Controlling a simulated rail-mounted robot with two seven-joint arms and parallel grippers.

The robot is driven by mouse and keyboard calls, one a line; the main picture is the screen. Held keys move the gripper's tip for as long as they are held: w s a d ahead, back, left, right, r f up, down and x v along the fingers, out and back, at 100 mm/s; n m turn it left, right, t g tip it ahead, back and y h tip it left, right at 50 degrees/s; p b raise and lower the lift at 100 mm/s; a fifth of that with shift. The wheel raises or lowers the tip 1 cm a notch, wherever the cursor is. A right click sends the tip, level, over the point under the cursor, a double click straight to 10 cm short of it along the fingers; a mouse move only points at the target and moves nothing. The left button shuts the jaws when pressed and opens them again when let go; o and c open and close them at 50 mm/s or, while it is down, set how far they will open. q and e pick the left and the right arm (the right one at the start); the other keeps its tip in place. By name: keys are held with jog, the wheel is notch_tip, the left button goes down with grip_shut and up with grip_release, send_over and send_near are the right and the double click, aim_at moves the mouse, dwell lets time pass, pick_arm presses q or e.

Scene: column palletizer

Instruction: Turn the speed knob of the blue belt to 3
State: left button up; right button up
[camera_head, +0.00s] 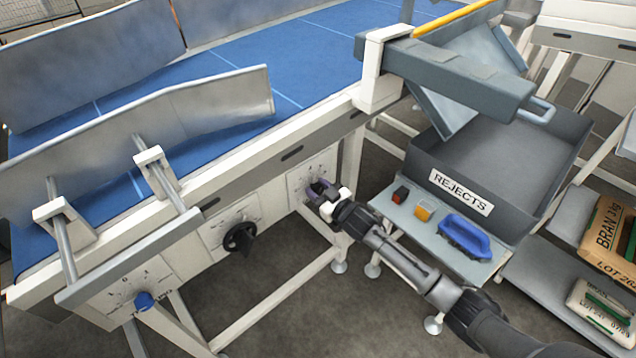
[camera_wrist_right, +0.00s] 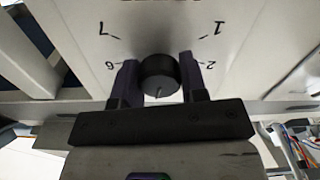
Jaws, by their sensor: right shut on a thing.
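The blue belt (camera_head: 215,62) runs along the top of a white frame with dial panels on its side. My right gripper (camera_head: 320,188) is at the rightmost panel (camera_head: 303,177), its fingers on either side of a dark round knob. The wrist view shows the knob (camera_wrist_right: 158,75) held between the two fingers. A short pale mark on the knob points down in that view, toward my gripper. The digits 7, 1, 6 and 2 show around the knob; the dial's lower part is hidden by the gripper. My left gripper is not in view.
A black knob (camera_head: 240,238) and a blue knob (camera_head: 143,300) sit on panels further left. Right of my arm, a rejects bin (camera_head: 465,190) stands by a shelf with a red block, an orange block and a blue-handled tool (camera_head: 465,238). Bags (camera_head: 607,235) lie far right.

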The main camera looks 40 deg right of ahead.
jog(key=shift+r+n+p, duration=0.1)
jog(key=shift+n+p, duration=0.55)
jog(key=shift+n, duration=0.55)
jog(key=shift+n+p, duration=0.45)
jog(key=shift+n, duration=0.75)
jog(key=o, duration=0.9)
